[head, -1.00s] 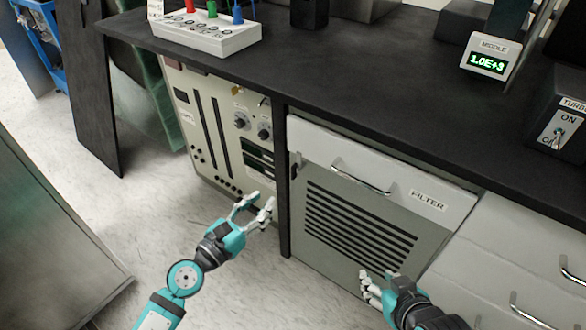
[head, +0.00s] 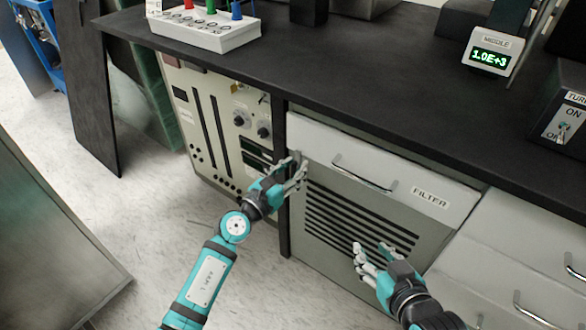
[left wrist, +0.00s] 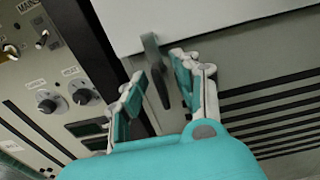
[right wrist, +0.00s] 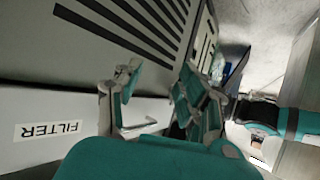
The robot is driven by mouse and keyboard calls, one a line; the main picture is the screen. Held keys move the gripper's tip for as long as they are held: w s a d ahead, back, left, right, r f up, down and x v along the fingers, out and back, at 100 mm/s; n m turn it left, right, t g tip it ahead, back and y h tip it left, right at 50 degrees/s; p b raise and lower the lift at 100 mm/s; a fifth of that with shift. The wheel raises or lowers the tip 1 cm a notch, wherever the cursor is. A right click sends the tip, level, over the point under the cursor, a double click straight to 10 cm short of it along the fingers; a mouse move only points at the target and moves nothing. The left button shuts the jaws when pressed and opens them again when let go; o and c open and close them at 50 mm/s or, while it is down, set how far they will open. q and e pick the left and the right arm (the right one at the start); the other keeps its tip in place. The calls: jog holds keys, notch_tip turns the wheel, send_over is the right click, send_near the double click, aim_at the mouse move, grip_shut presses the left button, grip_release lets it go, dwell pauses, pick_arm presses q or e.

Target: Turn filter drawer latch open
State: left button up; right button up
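The white filter drawer (head: 380,165) is shut, with a FILTER label and a metal bar handle (head: 363,174). A grey latch lever (left wrist: 155,72) sits at the drawer's left end and shows upright and slightly tilted in the left wrist view. My left gripper (head: 298,171) is at this latch. Its fingers (left wrist: 160,75) are apart, one on each side of the lever; I cannot tell whether they touch it. My right gripper (head: 362,256) is in front of the slotted panel below the drawer. Its fingers (right wrist: 162,76) are apart and empty.
The black countertop (head: 330,80) overhangs the drawer. A dark post (head: 283,190) stands left of the latch, beside a knobbed control panel (head: 225,125). More white drawers (head: 520,250) are at the right.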

pick_arm(q)
jog(key=shift+c, duration=0.4)
grip_shut()
